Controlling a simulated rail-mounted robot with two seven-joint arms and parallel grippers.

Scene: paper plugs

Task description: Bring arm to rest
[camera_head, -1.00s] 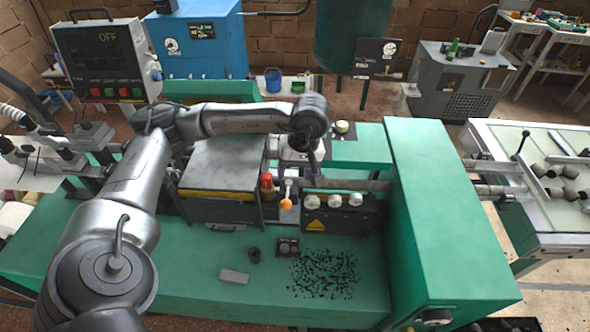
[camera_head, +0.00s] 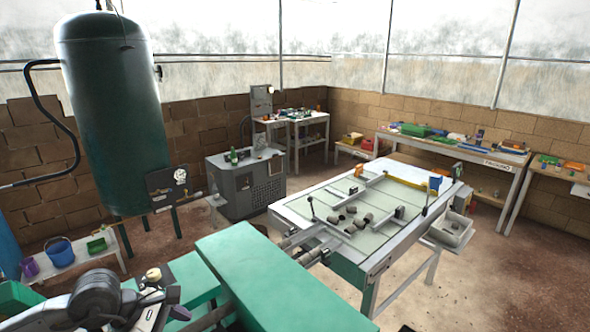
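The wrist of my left arm (camera_head: 95,297) shows at the lower left edge, grey and rounded, over the green machine. Its fingers cannot be made out among the dark parts below and beside it, so I cannot tell whether they are open or shut. My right arm and its gripper are not in view. The green machine's broad top panel (camera_head: 265,285) lies to the right of my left wrist. A small pale yellow-topped knob (camera_head: 153,274) sits just right of the wrist, apart from it in the picture.
A white-topped machine table (camera_head: 320,207) with cylindrical parts (camera_head: 350,220) stands right of the green panel. A dark green tank (camera_head: 112,120) rises at left, with a blue bucket (camera_head: 60,252) near it. A grey cabinet (camera_head: 232,185) and cluttered benches line the walls. Bare floor (camera_head: 480,290) lies at right.

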